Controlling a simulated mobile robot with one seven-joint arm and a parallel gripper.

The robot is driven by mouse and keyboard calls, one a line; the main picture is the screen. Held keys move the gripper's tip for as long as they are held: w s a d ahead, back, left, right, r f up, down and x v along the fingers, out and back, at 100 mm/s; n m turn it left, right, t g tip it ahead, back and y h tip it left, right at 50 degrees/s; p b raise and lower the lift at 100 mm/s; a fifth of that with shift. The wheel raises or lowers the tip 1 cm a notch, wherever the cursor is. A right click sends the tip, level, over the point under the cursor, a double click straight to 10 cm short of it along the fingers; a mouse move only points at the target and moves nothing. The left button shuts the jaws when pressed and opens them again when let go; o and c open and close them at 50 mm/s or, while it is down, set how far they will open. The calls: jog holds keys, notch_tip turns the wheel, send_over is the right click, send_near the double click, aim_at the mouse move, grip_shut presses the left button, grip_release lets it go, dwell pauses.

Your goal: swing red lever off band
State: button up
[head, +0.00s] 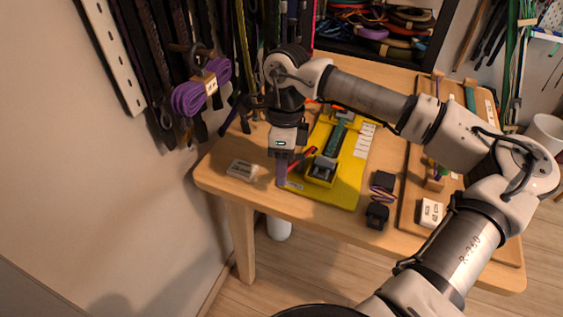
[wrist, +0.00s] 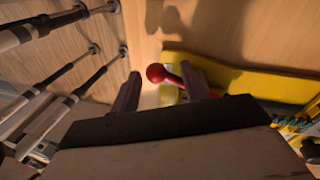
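The red lever (head: 301,156) shows at the left edge of a yellow fixture (head: 345,180) on the table. In the wrist view its round red knob (wrist: 156,73) lies in the gap between my fingertips, and its rod runs toward the right finger. My gripper (head: 282,184) points down beside the lever, at the fixture's left. In the wrist view my gripper (wrist: 160,86) is open, with a finger on each side of the knob. I cannot tell whether a finger touches the lever. A dark green band (head: 333,141) lies along the fixture; the lever's contact with it is unclear.
A white block (head: 242,170) lies on the table left of the gripper. Black clips with a cord (head: 381,188) lie right of the fixture. A wooden board (head: 411,190) with small parts is farther right. Purple cord (head: 201,92) hangs on the wall at left.

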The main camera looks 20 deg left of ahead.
jog(key=shift+o, duration=0.4)
jog(key=shift+d, duration=0.15)
jog(key=shift+w+r, duration=0.2)
jog(key=shift+r, duration=0.35)
notch_tip(320, 180, up, 12)
jog(key=w, duration=0.2)
jog(key=shift+w+a+r, duration=0.15)
jog(key=shift+a+r, duration=0.1)
jog(key=shift+a, duration=0.1)
jog(key=shift+d+f, duration=0.1)
